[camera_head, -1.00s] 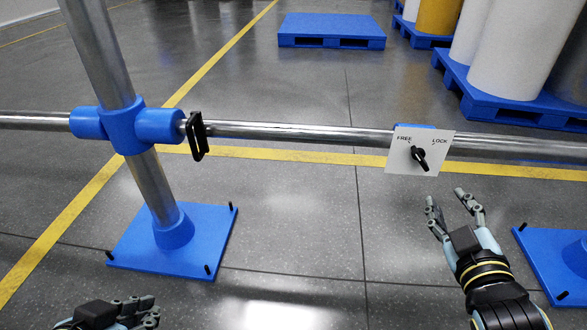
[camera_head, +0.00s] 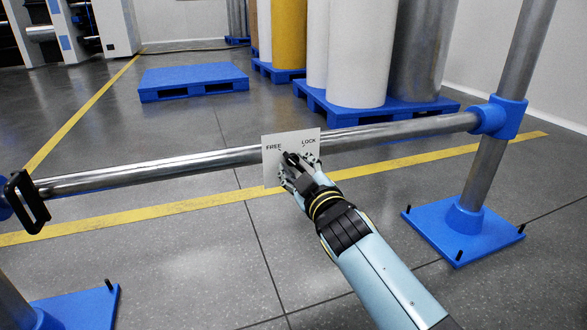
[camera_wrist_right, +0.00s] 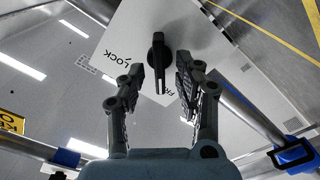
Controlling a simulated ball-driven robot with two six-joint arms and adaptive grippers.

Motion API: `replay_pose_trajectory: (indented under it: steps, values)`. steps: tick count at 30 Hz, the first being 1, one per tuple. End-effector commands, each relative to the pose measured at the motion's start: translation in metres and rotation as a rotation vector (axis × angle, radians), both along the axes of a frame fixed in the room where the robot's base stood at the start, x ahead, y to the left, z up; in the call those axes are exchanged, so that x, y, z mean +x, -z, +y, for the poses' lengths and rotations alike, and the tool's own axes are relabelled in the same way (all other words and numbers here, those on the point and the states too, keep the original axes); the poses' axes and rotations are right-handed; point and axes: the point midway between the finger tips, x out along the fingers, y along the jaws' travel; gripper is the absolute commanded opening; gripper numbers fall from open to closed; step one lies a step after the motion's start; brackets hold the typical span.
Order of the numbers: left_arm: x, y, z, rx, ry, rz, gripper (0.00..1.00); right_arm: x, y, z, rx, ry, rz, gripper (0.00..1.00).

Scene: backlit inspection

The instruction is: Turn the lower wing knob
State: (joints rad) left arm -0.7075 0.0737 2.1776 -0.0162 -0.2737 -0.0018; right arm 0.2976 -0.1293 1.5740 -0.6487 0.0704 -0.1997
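The black wing knob (camera_head: 289,158) sits on a white plate (camera_head: 271,170) lettered FREE and LOCK, mounted on the horizontal metal rail. It is the only knob I see. My right gripper (camera_head: 294,172) is at the plate and partly hides the knob in the head view. In the right wrist view the knob (camera_wrist_right: 158,58) shows clearly, its long wing pointing toward the gripper. The right gripper's fingers (camera_wrist_right: 162,78) are open, one on each side of the wing's end, with gaps on both sides. My left gripper is out of view.
The metal rail (camera_head: 400,131) runs to a blue clamp (camera_head: 497,117) on a post with a blue foot (camera_head: 466,232). A black bracket (camera_head: 27,202) hangs at the rail's left end. Blue pallets (camera_head: 193,80) and tall rolls (camera_head: 362,55) stand behind. The floor in front is clear.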

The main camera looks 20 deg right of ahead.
Motion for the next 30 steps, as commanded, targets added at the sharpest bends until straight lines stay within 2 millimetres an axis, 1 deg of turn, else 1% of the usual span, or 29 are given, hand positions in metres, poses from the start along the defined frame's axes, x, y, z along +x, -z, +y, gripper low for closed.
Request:
replay_pose_trajectory:
  steps: [1,4,12,20,30]
  values:
    - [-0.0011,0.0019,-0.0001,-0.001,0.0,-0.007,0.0,0.0045,0.0015,0.0,-0.001,0.0,0.001,0.34]
    - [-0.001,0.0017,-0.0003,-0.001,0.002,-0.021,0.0,0.0097,0.0006,0.0002,0.0,0.001,0.001,0.34]
    - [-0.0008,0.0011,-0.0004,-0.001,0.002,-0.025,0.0,0.0107,0.0003,0.0002,0.0,0.0,0.001,0.34]
    - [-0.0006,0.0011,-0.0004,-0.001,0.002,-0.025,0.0,0.0105,0.0003,0.0002,0.0,0.0,0.001,0.0]
    - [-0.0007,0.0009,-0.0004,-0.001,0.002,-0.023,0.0,0.0104,0.0003,0.0004,0.011,0.0,0.002,0.0]
